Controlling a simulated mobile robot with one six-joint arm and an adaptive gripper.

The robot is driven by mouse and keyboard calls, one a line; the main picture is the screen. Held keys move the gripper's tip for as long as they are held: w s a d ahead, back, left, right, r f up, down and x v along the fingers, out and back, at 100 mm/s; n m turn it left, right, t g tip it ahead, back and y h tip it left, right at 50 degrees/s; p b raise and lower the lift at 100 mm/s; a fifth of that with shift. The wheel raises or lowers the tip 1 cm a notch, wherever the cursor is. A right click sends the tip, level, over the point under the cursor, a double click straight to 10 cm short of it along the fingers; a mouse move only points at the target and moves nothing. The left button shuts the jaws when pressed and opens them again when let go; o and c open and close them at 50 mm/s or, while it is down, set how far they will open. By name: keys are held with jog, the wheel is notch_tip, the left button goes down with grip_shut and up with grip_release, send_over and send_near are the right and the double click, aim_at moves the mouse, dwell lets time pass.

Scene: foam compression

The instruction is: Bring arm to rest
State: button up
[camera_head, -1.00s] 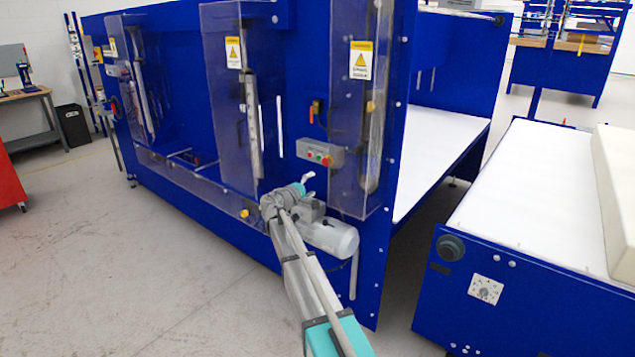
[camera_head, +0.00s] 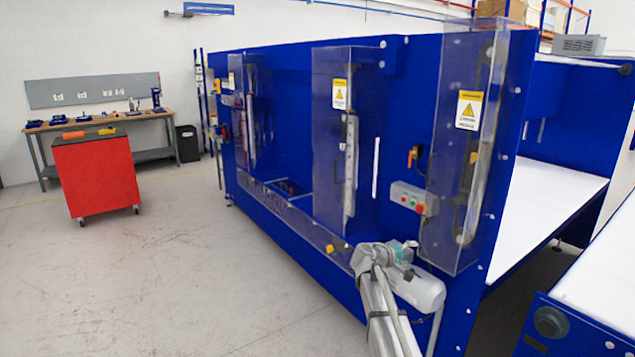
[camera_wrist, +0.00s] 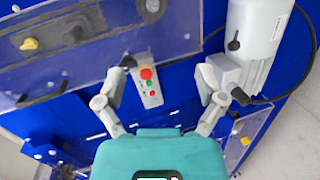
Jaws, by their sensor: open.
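My arm reaches in from the bottom of the head view towards the side of the big blue machine (camera_head: 290,120). My gripper (camera_head: 408,246) is partly hidden behind its wrist, in front of the machine's lower panel near the grey motor (camera_head: 418,290). In the wrist view, my gripper (camera_wrist: 160,82) has its two grey fingers spread wide above its teal body, with nothing held between them. A control box with red and green buttons (camera_wrist: 148,82) shows beyond the fingers. The same control box (camera_head: 413,199) is above the gripper in the head view.
Clear guards (camera_head: 335,140) with yellow warning labels stick out from the machine. A blue-sided table with a white top (camera_head: 600,290) stands at the right. A red cart (camera_head: 97,178) and a workbench (camera_head: 165,117) stand at the left. The grey floor (camera_head: 200,270) between is open.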

jog(key=s+a+f+m+g+y+p, duration=0.1)
jog(key=s+a+f+g+y, duration=0.1)
jog(key=s, duration=0.9)
jog(key=s+a+f+m+g+y+p, duration=0.1)
jog(key=s+a+f+y, duration=0.4)
jog(key=s, duration=0.6)
jog(key=s+a+f+m+g+y+p, duration=0.1)
jog(key=s+a+f+m+g+y, duration=0.1)
jog(key=s+a+y, duration=0.4)
jog(key=s+a+f+g, duration=0.1)
jog(key=s+g, duration=0.1)
jog(key=s, duration=0.3)
jog(key=shift+f, duration=0.3)
jog(key=shift+s, duration=0.1)
